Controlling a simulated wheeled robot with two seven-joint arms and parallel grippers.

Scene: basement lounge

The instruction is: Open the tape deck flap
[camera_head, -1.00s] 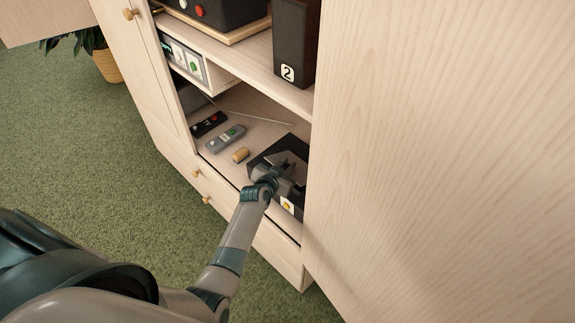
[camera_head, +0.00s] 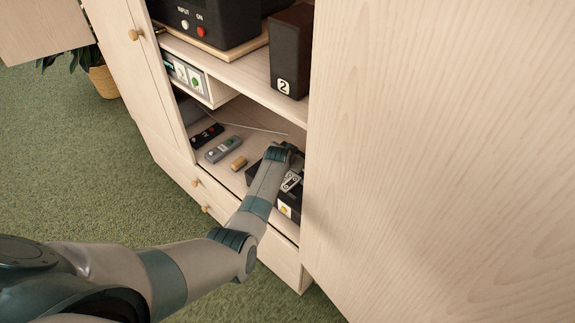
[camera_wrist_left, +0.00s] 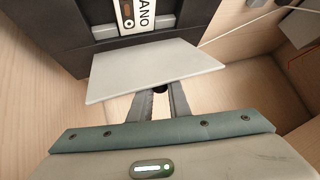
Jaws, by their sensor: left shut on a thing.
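The black tape deck (camera_head: 292,200) sits on the lower shelf of the cabinet, at its right end, partly hidden behind my left arm. Its flap (camera_wrist_left: 155,68) shows in the left wrist view as a light grey plate, swung up away from the deck. A cassette (camera_head: 292,181) with a pale label shows in the uncovered bay; in the left wrist view its label (camera_wrist_left: 134,14) reads "ANO" at the end. My left gripper (camera_wrist_left: 161,92) is shut on a small dark knob at the flap's edge. The head view hides its fingertips behind the wrist. My right gripper is not in view.
A grey remote (camera_head: 223,150), a black remote (camera_head: 206,136) and a wooden cylinder (camera_head: 239,163) lie left of the deck. A speaker (camera_head: 290,50) marked 2 stands on the shelf above. A large wooden panel (camera_head: 440,150) closes off the right side.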

